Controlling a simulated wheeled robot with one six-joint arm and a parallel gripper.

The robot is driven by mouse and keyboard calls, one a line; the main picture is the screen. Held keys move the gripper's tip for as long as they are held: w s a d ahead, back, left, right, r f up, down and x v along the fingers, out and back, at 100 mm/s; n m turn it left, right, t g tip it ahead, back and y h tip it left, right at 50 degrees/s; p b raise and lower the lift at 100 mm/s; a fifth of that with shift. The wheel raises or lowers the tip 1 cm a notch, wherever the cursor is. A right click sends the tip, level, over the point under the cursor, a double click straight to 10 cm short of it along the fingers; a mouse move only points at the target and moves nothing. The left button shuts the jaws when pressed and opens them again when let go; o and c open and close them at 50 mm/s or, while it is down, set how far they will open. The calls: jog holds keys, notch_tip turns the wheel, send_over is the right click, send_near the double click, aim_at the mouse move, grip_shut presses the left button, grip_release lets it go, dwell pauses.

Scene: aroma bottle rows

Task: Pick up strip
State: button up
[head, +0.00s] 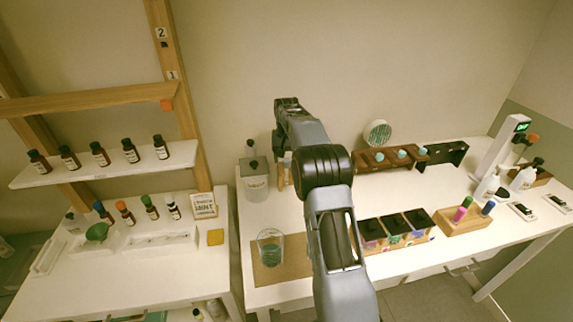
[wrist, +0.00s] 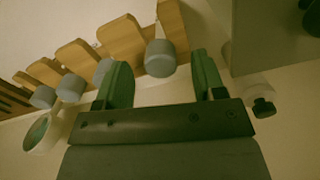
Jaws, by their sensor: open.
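My gripper (wrist: 162,82) is open in the wrist view, with its two dark green fingers apart. A grey cylindrical cap (wrist: 160,58) shows between and beyond the fingertips, in front of a wooden rack (wrist: 125,40). I see nothing clearly held between the fingers. No strip can be made out for certain in either view. In the head view my arm reaches up the middle, over the right-hand table, and hides most of my gripper. A narrow light wooden stand (head: 282,176) shows partly beside the arm; its contents are too small to tell.
A clear jar (head: 256,186) stands left of the arm and a glass beaker (head: 270,247) nearer the front. A brown rack (head: 378,164) with teal caps and a round mirror (head: 377,133) stand to the right. Dark-topped boxes (head: 396,232) stand close to my arm. Bottles line the left shelf (head: 110,169).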

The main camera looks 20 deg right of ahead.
jog(key=shift+f, duration=0.95)
jog(key=shift+c, duration=0.4)
jog(key=c, duration=0.8)
jog(key=shift+o, duration=0.2)
jog(key=shift+r, duration=0.15)
notch_tip(320, 180, up, 18)
jog(key=p, duration=0.4)
